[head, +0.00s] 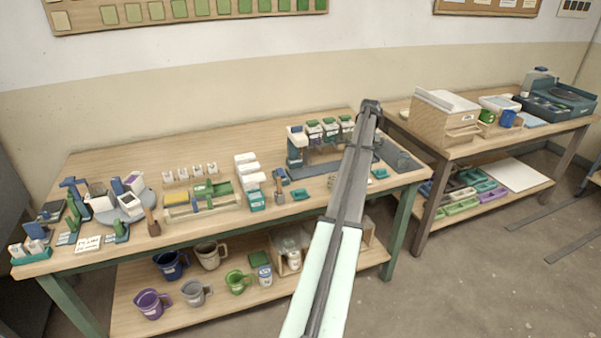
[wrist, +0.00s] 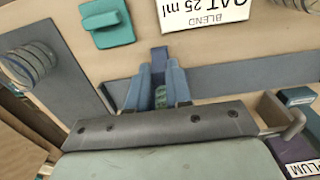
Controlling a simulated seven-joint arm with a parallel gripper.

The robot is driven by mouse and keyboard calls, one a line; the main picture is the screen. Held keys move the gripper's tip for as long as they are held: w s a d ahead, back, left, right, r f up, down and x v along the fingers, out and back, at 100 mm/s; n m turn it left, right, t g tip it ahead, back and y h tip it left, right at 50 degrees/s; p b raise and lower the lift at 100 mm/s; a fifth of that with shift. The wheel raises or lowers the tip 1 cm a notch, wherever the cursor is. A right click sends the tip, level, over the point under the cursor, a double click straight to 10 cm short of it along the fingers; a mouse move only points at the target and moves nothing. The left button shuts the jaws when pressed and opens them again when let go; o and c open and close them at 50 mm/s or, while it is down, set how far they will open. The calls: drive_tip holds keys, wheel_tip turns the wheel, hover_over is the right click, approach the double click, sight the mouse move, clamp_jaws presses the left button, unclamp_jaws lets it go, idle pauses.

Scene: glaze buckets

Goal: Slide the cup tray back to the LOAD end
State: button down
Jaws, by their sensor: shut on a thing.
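My gripper (wrist: 159,92) shows in the wrist view with its blue fingers closed around a small part, of which a green bit shows between them. A dark blue tab (wrist: 159,56) stands just beyond the fingertips. I cannot tell for sure that the gripped part belongs to the cup tray; the tray's body is not clearly visible. A long blue-grey track (wrist: 245,74) runs to the right of the fingers; a grey plate (wrist: 72,82) lies to their left, with a clear ribbed cup (wrist: 26,66) on it. In the head view my arm hides the gripper and the track's middle.
A dispenser station (head: 297,145) with several green-lidded jars (head: 330,127) stands behind the track. A PLUM-labelled block (wrist: 300,160) is close at right in the wrist view. A teal block (wrist: 107,24) and an OAT 25 ml card (wrist: 205,12) lie beyond the fingers.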

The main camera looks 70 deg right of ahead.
drive_tip(key=shift+s+d, duration=2.25)
drive_tip(key=shift+d, duration=0.05)
drive_tip(key=c, duration=1.1)
unclamp_jaws()
drive_tip(key=shift+r, duration=0.1)
wheel_tip(320, 180, up, 7)
drive_tip(key=shift+f, duration=0.1)
